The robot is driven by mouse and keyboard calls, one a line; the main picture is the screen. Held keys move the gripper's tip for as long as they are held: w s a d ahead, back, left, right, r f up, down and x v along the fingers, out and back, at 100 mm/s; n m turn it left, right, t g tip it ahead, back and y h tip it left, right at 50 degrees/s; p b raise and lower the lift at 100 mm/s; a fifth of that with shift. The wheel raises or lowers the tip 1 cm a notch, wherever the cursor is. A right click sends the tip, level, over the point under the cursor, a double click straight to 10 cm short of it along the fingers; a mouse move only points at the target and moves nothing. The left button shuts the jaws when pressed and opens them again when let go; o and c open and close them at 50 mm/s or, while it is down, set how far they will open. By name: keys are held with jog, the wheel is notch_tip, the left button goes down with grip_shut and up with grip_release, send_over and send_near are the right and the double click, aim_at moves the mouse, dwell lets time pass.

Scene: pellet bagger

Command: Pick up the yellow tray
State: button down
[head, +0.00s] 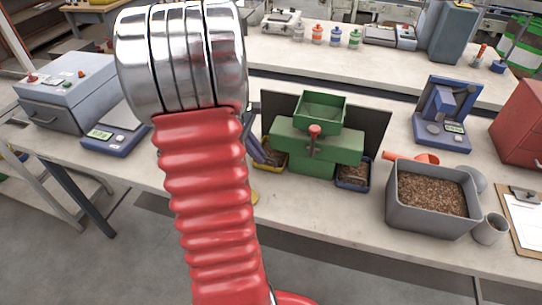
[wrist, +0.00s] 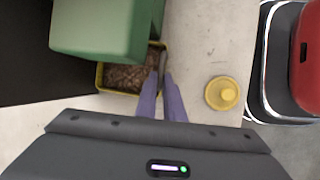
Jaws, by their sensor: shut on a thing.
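The yellow tray (head: 276,167) stands on the bench at the left foot of the green machine, with brown pellets in it. In the wrist view its yellow rim (wrist: 100,77) shows, and the green machine covers its upper part. My gripper (head: 258,155) is at the tray's side nearest my arm. In the wrist view the purple fingers of my gripper (wrist: 162,62) are close together on the tray's right wall, shut on it. The tray looks level and low, at bench height; I cannot tell whether it touches the bench.
The green machine (head: 318,145) stands close over the tray, with a dark panel (head: 376,115) behind. A blue tray (head: 353,176) with pellets is at its right foot. A round yellow lid-like thing (wrist: 222,93) lies near the bench edge. A grey pellet bin (head: 430,215) stands at right.

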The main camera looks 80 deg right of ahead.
jog(key=shift+r, duration=0.45)
jog(key=shift+w+a+r, duration=0.1)
jog(key=shift+w+r, duration=0.05)
jog(key=shift+w, duration=0.15)
jog(key=w+a, duration=0.1)
jog(key=w, duration=0.4)
jog(key=w+a, duration=0.1)
jog(key=w, duration=0.1)
jog(key=shift+w+a+r, duration=0.15)
jog(key=shift+a+r, duration=0.05)
jog(key=shift+a, duration=0.1)
notch_tip(320, 180, up, 13)
jog(key=shift+s+r, duration=0.2)
jog(key=shift+w, duration=0.1)
